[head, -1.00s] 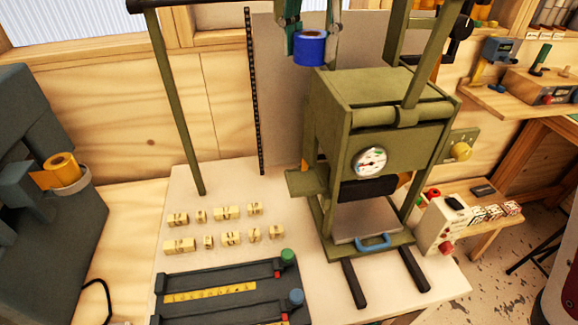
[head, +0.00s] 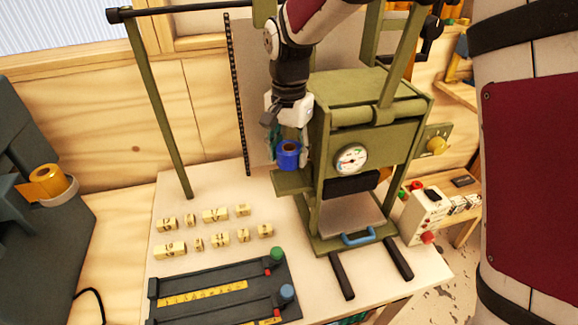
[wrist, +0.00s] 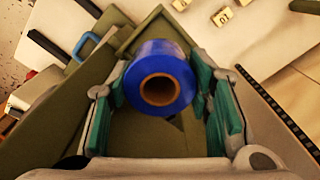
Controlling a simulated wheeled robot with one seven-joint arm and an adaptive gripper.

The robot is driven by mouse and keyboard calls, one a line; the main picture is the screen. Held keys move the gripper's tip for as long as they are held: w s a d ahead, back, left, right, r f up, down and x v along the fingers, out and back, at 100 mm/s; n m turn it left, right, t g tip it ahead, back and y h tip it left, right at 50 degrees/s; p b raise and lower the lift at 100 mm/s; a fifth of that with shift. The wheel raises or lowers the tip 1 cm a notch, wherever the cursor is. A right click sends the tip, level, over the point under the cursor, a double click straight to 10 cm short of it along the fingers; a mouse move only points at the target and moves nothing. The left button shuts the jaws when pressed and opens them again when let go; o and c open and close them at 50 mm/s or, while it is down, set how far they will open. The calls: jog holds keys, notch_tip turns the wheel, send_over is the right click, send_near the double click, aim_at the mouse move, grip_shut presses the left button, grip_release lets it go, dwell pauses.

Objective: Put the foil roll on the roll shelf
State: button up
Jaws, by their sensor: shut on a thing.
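The blue foil roll (head: 288,155) is upright between the fingers of my gripper (head: 287,146), at the left side of the green press. In the wrist view the roll (wrist: 160,80) shows its round end and brown core, with the green finger pads of my gripper (wrist: 165,95) on both sides. My gripper is shut on the roll. A small olive-green ledge, seemingly the roll shelf (head: 290,184), sticks out from the press just below the roll. In the wrist view the shelf (wrist: 145,140) lies behind the roll. I cannot tell whether the roll touches it.
The green press (head: 365,130) stands right beside my gripper. A yellow roll (head: 48,180) is at the far left. My arm covers part of the back board.

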aim_at(289, 179)
jog(key=shift+f, duration=2.6)
jog(key=o, duration=1.2)
jog(key=shift+f, duration=0.1)
notch_tip(289, 179, up, 12)
jog(key=shift+r+b, duration=0.15)
jog(key=shift+b, duration=0.15)
